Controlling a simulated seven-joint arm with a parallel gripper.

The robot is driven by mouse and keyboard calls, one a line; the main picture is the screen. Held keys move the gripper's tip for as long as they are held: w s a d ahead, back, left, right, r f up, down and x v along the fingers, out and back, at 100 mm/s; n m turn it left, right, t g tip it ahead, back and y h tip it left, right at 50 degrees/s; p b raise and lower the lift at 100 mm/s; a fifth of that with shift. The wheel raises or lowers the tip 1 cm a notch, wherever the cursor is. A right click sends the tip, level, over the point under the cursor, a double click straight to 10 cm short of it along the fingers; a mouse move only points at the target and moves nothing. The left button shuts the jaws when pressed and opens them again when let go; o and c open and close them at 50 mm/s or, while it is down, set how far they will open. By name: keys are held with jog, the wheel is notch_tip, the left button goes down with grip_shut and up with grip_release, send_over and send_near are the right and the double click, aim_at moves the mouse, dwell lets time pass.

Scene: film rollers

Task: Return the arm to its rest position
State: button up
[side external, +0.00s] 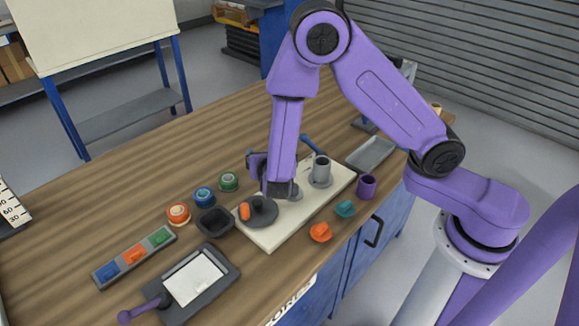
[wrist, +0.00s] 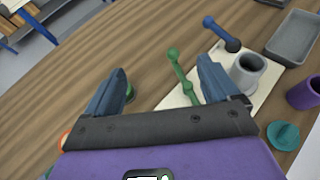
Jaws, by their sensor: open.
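My gripper (side external: 276,182) is low over the cream board (side external: 275,236) on the wooden bench, with my arm bent above it. In the wrist view its two blue-grey fingers are wide apart and the gripper (wrist: 162,68) holds nothing. A green rod with ball ends (wrist: 183,78) shows in the gap near the right finger; I cannot tell whether they touch. A grey hollow cylinder (side external: 321,168) stands on the board, right of my gripper. A dark round part with an orange piece (side external: 244,211) sits at the board's near-left end.
A blue rod (wrist: 221,34) and grey tray (side external: 371,152) lie beyond. A purple cup (side external: 367,186), teal piece (side external: 345,208) and orange piece (side external: 320,232) are near the front edge. Left are several round coloured parts, a dark bowl (side external: 214,222) and a coloured strip (side external: 134,256). The back-left bench is clear.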

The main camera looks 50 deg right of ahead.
jog(key=s+d+r+m+g+y, duration=0.1)
jog(key=s+r+m+g+y, duration=0.2)
jog(key=s, duration=0.7)
jog(key=s+d+r+m+g+y, duration=0.1)
jog(key=s+r+m+g+y, duration=0.2)
jog(key=s+m, duration=0.4)
jog(key=s+d+r+m+g+y, duration=0.2)
jog(key=s+r+m+g+y, duration=0.1)
jog(key=s, duration=0.9)
jog(key=shift+s+r+m+g, duration=0.35)
jog(key=shift+m+g, duration=0.15)
jog(key=shift+m, duration=0.4)
